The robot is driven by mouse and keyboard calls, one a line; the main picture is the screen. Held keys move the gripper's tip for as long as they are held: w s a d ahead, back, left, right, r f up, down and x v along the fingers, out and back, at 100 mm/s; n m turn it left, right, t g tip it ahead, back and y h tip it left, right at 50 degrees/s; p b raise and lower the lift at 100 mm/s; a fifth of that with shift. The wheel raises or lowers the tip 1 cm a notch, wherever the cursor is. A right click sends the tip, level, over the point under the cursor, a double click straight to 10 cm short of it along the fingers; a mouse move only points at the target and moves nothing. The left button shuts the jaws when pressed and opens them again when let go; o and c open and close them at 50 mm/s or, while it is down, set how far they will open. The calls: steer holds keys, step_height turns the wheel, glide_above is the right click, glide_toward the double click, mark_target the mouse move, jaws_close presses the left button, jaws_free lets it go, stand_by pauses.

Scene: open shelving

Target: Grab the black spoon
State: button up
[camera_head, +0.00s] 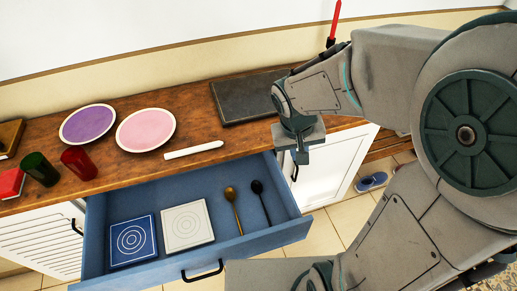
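The black spoon (263,205) lies in the open blue drawer (174,259), toward its right side, with its dark bowl at the back and its handle pointing to the front. A gold spoon (234,212) lies just left of it, apart from it. My gripper (299,157) points down near the drawer's back right corner, to the right of and above the black spoon, and does not touch it. Its fingers are small and partly hidden, so I cannot tell whether they are open or shut.
The drawer also holds a blue square (133,241) and a white square (186,226). On the wooden counter (200,136) are a purple plate (88,124), a pink plate (146,130), a white stick-like thing (194,150), a dark board (240,98), a green cup (40,169) and a red cup (79,163).

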steer(key=w+a+f+n, duration=0.1)
steer(key=w+a+f, duration=0.35)
steer(key=f, duration=0.25)
steer(key=n+g, duration=0.1)
glide_toward(260, 196)
steer(key=shift+s+f, duration=0.25)
steer(key=shift+f, duration=0.75)
steer(key=shift+w+d+f+p, duration=0.15)
steer(key=shift+d+f+p, duration=0.05)
steer(key=shift+f, duration=0.8)
steer(key=shift+w+d+f+p, duration=0.2)
steer(key=shift+f, duration=0.8)
steer(key=shift+w+d+f+p, duration=0.15)
steer(key=shift+d+f+p, duration=0.05)
steer(key=shift+f, duration=0.75)
jaws_close()
steer(key=shift+r, duration=0.1)
